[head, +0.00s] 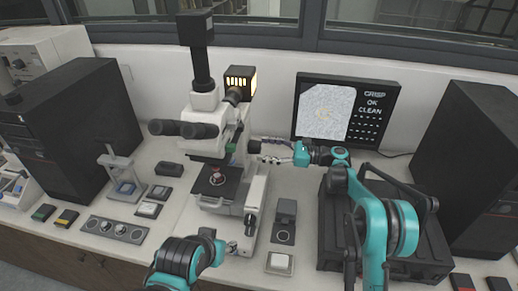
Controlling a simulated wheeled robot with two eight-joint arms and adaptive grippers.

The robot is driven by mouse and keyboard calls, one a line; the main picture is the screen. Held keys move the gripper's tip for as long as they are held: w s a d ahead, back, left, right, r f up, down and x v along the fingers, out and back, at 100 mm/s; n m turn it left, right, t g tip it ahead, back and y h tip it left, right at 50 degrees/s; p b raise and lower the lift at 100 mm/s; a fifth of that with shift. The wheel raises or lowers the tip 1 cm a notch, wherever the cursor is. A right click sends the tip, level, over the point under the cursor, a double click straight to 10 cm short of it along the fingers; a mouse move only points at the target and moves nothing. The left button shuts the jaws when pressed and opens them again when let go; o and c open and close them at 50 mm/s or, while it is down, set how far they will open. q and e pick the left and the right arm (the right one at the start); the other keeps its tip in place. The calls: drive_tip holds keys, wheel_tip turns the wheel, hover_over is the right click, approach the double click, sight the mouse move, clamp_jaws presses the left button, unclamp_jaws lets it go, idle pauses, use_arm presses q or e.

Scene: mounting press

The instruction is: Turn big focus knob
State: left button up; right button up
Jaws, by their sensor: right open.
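The white microscope (208,125) stands upright in the middle of the bench, with black eyepieces on its left and a camera on top. A dark round knob (254,147) sticks out on its right side at mid height. Another dark knob (249,221) sits low on the right of its base; I cannot tell for sure which is the big focus knob. My right gripper (270,150) is open and points left, its fingertips just right of the upper knob. I cannot tell whether they touch it.
A monitor (348,111) reading "GRISP OK CLEAN" stands behind my right arm. A black case (333,230) lies below that arm. Dark towers stand at left (80,115) and right (468,165). Small boxes and a knob panel (113,229) lie left of the microscope.

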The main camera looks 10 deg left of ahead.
drive_tip(key=d, duration=0.9)
drive_tip(key=shift+d, duration=0.15)
drive_tip(key=shift+s, duration=0.1)
idle(0.9)
drive_tip(key=s+d+n+t+h, duration=0.1)
drive_tip(key=s+d+n+h, duration=0.2)
drive_tip(key=s, duration=0.5)
drive_tip(key=s+d+n+t+h, duration=0.2)
drive_tip(key=s+d+n+h, duration=0.2)
drive_tip(key=s, duration=0.5)
drive_tip(key=s+d+n+t+h, duration=0.2)
drive_tip(key=s+d+n+h, duration=0.2)
drive_tip(key=s, duration=0.5)
drive_tip(key=shift+s+d+r+h, duration=0.15)
drive_tip(key=shift+d+h, duration=0.15)
drive_tip(key=shift+h, duration=0.4)
drive_tip(key=shift+w+d+r+h, duration=0.1)
drive_tip(key=shift+d+h, duration=0.15)
drive_tip(key=shift+h, duration=0.45)
drive_tip(key=s+d+f+n+t+h, duration=0.1)
drive_tip(key=s+d+f+n+h, duration=0.3)
drive_tip(key=s+d+n, duration=0.2)
drive_tip(key=s+d, duration=0.2)
drive_tip(key=s, duration=0.1)
drive_tip(key=shift+f+t, duration=0.3)
drive_tip(key=shift+t, duration=0.1)
